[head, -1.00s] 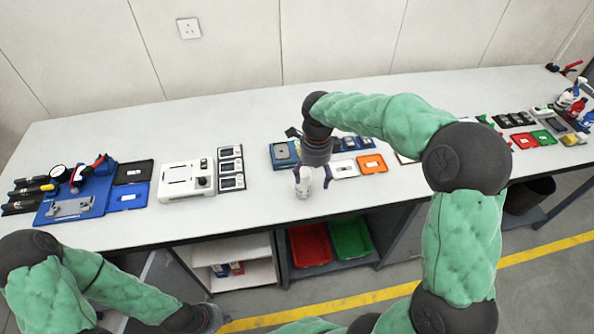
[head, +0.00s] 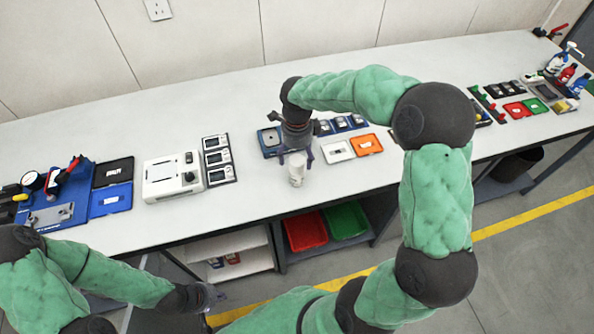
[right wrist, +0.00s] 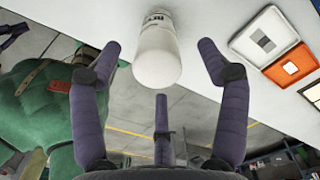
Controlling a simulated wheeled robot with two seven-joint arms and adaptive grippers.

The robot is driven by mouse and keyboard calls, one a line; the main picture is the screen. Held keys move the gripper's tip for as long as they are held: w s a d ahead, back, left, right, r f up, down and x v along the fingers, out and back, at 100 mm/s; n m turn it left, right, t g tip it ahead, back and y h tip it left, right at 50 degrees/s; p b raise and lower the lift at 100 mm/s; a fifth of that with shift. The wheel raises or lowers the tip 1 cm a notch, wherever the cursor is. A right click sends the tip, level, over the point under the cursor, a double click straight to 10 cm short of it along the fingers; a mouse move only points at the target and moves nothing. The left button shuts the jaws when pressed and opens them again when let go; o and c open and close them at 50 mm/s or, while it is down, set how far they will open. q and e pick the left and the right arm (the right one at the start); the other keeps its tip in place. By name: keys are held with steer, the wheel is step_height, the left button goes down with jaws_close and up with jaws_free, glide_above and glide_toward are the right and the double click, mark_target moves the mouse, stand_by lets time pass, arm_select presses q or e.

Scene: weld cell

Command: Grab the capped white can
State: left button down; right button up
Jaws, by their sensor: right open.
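The white can (head: 297,169) stands near the front edge of the bench, below my right gripper (head: 296,160). In the right wrist view the can (right wrist: 157,55) shows as a white cylinder with dark lettering, rounded at the end towards me. My right gripper (right wrist: 160,75) has its fingers spread around the can's near end, with a gap visible on both sides. I cannot tell the cap clearly. My left gripper (head: 208,298) hangs low at the left, in front of the bench and away from the can; its fingers are too small to read.
The bench (head: 130,230) has a blue device (head: 268,140), a white tray (head: 338,151) and an orange tray (head: 366,144) near the can. A white instrument (head: 170,178) stands to the left. Red (head: 304,231) and green (head: 346,220) bins sit on the lower shelf. Bare bench lies left of the can.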

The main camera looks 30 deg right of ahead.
mark_target(297, 171)
steer(key=f, duration=0.2)
steer(key=f+b, duration=0.1)
steer(key=f, duration=0.2)
steer(key=shift+s+a, duration=0.1)
steer(key=shift+s, duration=0.1)
steer(key=shift+r, duration=0.15)
steer(key=c, duration=1.5)
